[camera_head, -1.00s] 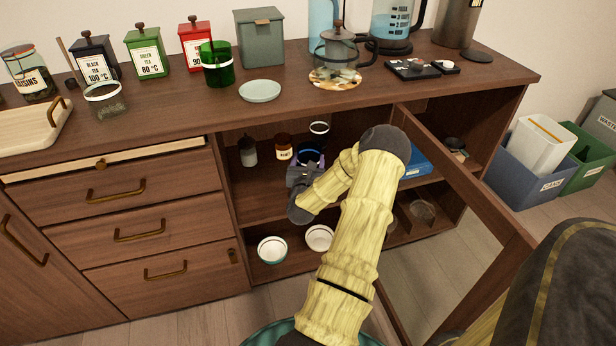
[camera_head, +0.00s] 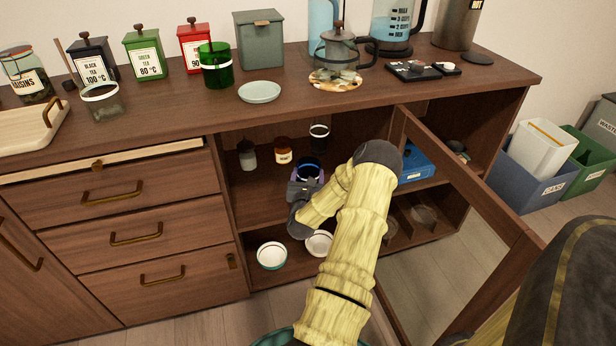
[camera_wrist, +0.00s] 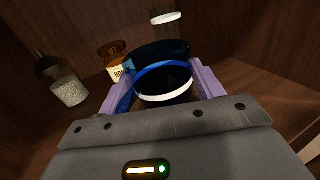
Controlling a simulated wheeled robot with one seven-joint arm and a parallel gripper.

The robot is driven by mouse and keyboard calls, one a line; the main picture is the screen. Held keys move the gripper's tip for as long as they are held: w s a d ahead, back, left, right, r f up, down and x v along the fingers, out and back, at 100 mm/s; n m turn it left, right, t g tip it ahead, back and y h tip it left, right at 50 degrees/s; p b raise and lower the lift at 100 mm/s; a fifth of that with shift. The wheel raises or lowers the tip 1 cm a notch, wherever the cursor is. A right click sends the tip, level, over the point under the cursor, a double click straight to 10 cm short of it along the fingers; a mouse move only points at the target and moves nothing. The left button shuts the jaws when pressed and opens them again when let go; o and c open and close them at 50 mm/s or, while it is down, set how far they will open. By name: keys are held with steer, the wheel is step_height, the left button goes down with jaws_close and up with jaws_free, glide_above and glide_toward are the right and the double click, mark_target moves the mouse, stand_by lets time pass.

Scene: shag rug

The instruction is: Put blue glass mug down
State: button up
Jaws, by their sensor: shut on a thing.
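The blue glass mug (camera_wrist: 165,84) is dark blue with a bright blue and white rim. It sits between the two purple fingers of my gripper (camera_wrist: 160,90) in the wrist view, and the gripper is shut on it. In the head view the mug (camera_head: 309,168) shows as a dark blue rim at my gripper (camera_head: 306,183), inside the open cabinet at the upper shelf (camera_head: 256,205). The mug looks upright. Its base is hidden by the gripper, so I cannot tell whether it touches the shelf.
On the shelf behind are a honey jar (camera_head: 283,150), a jar of white grains (camera_head: 247,155) and a dark glass with a white rim (camera_head: 319,135). A blue box (camera_head: 416,163) stands to the right. Bowls (camera_head: 272,255) sit below. The open door (camera_head: 470,185) borders the right side.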

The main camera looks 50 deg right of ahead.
steer(key=o, duration=1.1)
steer(key=shift+f, duration=0.1)
steer(key=shift+o, duration=0.2)
steer(key=shift+s+a+r, duration=0.1)
steer(key=shift+a+r, duration=0.05)
steer(key=shift+r, duration=0.05)
steer(key=p+v, duration=0.3)
steer(key=v, duration=0.8)
steer(key=shift+s+a, duration=0.2)
steer(key=shift+a, duration=0.1)
